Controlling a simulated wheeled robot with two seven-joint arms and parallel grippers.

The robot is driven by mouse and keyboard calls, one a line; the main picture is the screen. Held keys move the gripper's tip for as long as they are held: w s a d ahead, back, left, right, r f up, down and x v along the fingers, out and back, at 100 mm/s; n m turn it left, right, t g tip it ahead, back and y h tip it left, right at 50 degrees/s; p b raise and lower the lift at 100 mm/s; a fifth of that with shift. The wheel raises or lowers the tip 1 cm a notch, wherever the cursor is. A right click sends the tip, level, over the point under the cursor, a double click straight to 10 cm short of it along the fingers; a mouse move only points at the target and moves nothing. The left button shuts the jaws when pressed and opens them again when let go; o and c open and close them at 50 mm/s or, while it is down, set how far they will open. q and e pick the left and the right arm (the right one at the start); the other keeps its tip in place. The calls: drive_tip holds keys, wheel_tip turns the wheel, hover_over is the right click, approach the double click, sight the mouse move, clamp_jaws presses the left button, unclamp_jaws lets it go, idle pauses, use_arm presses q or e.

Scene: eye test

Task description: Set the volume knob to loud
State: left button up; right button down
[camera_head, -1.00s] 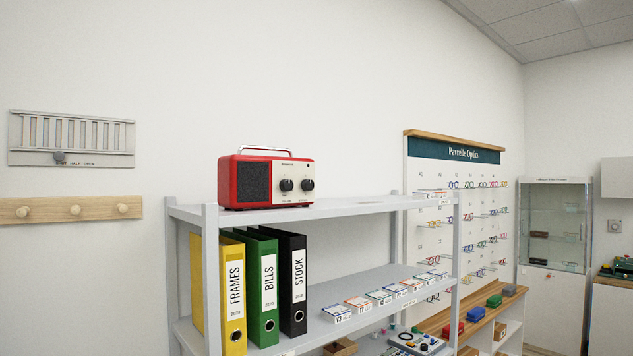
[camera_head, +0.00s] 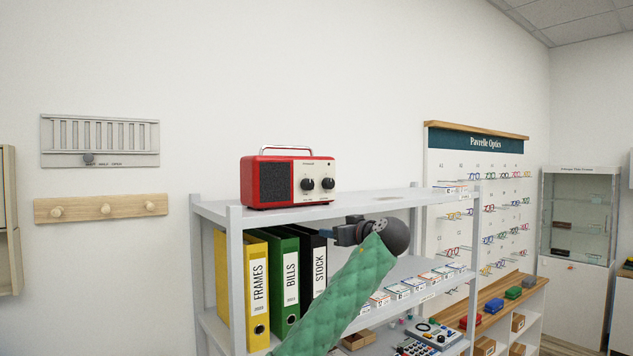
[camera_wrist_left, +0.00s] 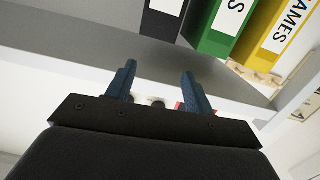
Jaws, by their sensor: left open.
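The red radio (camera_head: 270,182) stands on the top shelf in the head view. Its pale front panel carries two black knobs, a left one (camera_head: 307,184) and a right one (camera_head: 327,183). The lettering by them is too small to read, so I cannot tell which is volume or where it points. My left gripper (camera_head: 326,234) is below and in front of the radio, apart from it, near the black binder. In the left wrist view the two fingers (camera_wrist_left: 159,85) are spread and empty. A bit of red (camera_wrist_left: 180,105) shows behind them, mostly hidden. My right gripper is not in view.
The grey shelf unit (camera_head: 236,270) has its top board edge (camera_head: 270,219) just above my left gripper. Yellow (camera_head: 257,300), green (camera_head: 288,280) and black (camera_head: 318,262) binders stand on the shelf below.

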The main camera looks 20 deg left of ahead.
sight(310, 185)
use_arm(q)
wheel_tip(310, 185, up, 12)
drive_tip(key=s+n+y, duration=0.2)
drive_tip(key=s+n, duration=0.1)
drive_tip(key=p+x, duration=0.5)
drive_tip(key=x, duration=0.1)
drive_tip(key=shift+w+a+r, duration=0.1)
drive_tip(key=shift+w+a, duration=0.05)
drive_tip(key=shift+a, duration=0.2)
drive_tip(key=shift+w+a+p, duration=0.45)
drive_tip(key=shift+a, duration=0.1)
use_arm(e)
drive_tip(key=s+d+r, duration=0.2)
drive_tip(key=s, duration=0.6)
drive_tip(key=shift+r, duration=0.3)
